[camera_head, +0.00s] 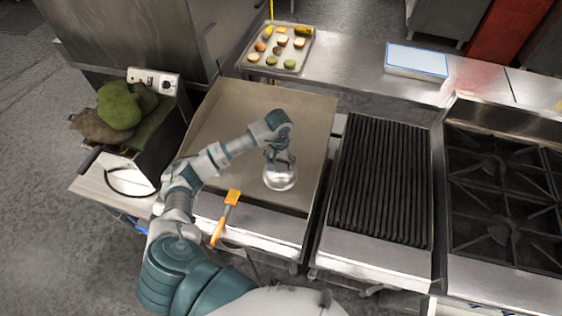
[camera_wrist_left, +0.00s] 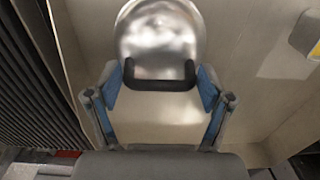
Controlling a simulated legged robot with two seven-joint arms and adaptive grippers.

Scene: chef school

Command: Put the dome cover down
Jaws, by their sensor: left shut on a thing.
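The dome cover (camera_head: 280,179) is a shiny silver dome below my left gripper (camera_head: 279,160), over the right part of the flat griddle (camera_head: 225,118). In the left wrist view the dome (camera_wrist_left: 158,38) has a black handle (camera_wrist_left: 160,84), which sits between the two fingertips of my left gripper (camera_wrist_left: 160,88). The gripper is shut on this handle. I cannot tell whether the dome's rim touches the griddle. My right gripper does not show.
An orange-handled tool (camera_head: 225,217) lies across the griddle's front edge. A ribbed grill (camera_head: 382,180) and a burner stove (camera_head: 505,200) stand to the right. A tray (camera_head: 279,48) of cut produce and a white-blue board (camera_head: 417,60) lie on the back counter.

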